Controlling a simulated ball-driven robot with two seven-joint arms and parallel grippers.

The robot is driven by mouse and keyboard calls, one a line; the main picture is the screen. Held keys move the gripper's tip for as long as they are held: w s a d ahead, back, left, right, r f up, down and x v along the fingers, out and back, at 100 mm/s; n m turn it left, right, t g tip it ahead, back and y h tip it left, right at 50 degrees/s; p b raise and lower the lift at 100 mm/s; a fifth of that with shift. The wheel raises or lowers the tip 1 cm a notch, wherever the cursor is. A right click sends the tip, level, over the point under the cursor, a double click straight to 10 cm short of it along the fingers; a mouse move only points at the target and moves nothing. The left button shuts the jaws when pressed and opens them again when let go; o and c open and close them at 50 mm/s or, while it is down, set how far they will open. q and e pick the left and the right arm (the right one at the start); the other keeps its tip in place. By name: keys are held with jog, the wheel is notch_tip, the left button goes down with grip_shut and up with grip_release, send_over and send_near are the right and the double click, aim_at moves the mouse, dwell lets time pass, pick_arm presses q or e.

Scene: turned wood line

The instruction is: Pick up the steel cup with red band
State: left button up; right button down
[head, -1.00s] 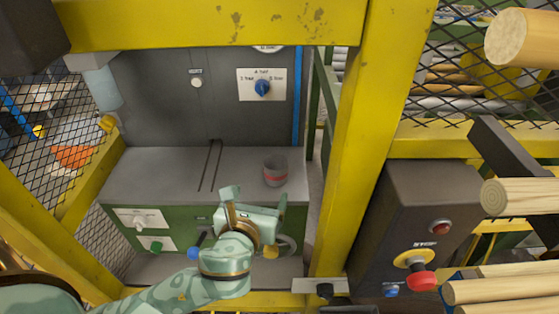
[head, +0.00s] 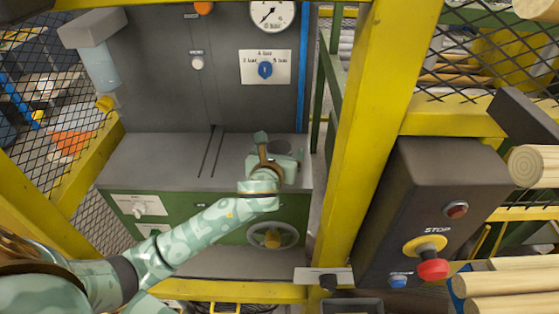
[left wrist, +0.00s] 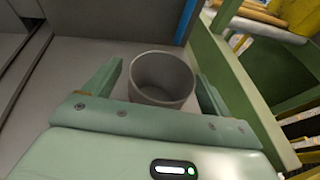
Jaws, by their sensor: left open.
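The steel cup (left wrist: 161,80) stands upright in the left wrist view, grey and open at the top, between the two fingers of my left gripper (left wrist: 160,90). Gaps show between the cup and the fingers, which are open. Its red band is hidden in that view. In the head view my left gripper (head: 275,150) is over the right part of the grey machine ledge and hides most or all of the cup. My right gripper is not in view.
The grey ledge (head: 150,165) is otherwise clear on its left, apart from two dark slots. A yellow post (head: 370,150) stands close on the right. A control box (head: 425,200) with a red stop button and stacked logs (head: 515,285) lie beyond it.

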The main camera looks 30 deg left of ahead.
pick_arm(q)
jog(key=shift+r, duration=0.1)
jog(key=shift+c, duration=1)
jog(key=c, duration=0.9)
